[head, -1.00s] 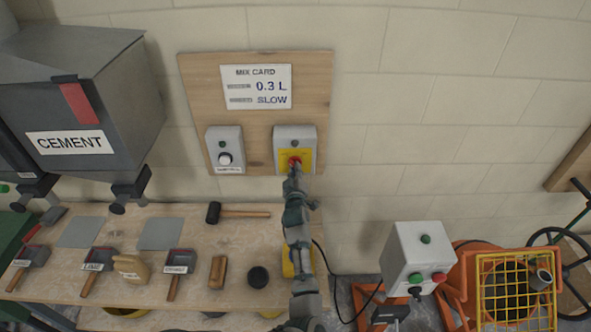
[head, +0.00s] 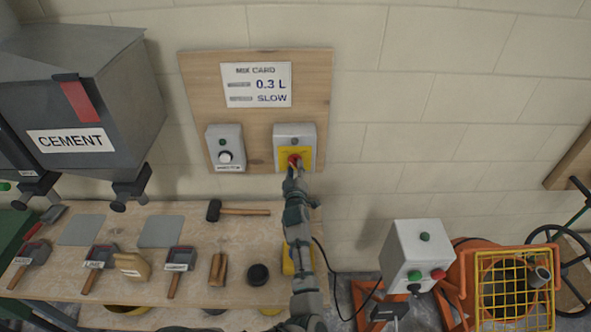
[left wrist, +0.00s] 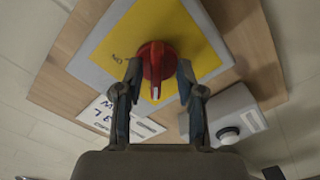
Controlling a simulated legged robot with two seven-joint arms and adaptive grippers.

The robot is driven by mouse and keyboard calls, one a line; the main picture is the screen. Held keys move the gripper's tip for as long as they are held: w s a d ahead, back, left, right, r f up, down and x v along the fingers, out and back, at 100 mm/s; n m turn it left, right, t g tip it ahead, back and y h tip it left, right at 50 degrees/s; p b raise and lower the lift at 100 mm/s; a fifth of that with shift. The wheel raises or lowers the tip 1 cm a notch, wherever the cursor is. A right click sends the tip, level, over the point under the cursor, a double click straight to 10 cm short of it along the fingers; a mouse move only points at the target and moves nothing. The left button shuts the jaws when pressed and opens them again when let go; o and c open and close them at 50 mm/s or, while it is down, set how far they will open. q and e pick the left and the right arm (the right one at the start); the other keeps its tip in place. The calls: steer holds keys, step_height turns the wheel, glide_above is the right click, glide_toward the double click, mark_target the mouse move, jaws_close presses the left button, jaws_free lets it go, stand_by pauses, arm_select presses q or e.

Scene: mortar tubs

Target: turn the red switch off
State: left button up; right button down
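The red switch (left wrist: 155,62) is a rotary knob on a yellow plate (left wrist: 198,45) on a grey box. In the left wrist view its white pointer mark faces down the picture, toward my palm. In the head view the red switch (head: 294,158) sits on the right-hand box of the wooden wall board. My left gripper (left wrist: 158,72) has one finger on each side of the knob, with the fingertips very close to it. A slight gap seems to show on the right side; contact on the left is unclear. My right gripper is not in view.
A grey box with a white knob (head: 225,157) is beside the switch box, under the mix card (head: 257,85). The bench (head: 205,275) below holds scoops, a mallet (head: 236,211) and other tools. A cement hopper (head: 80,110) hangs left. A control box (head: 416,257) and mixer stand right.

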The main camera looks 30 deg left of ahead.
arm_select(q)
steer(key=shift+r, duration=0.1)
step_height(320, 180, up, 10)
steer(key=shift+a+f, duration=0.1)
steer(key=shift+f, duration=0.05)
steer(key=shift+d, duration=0.25)
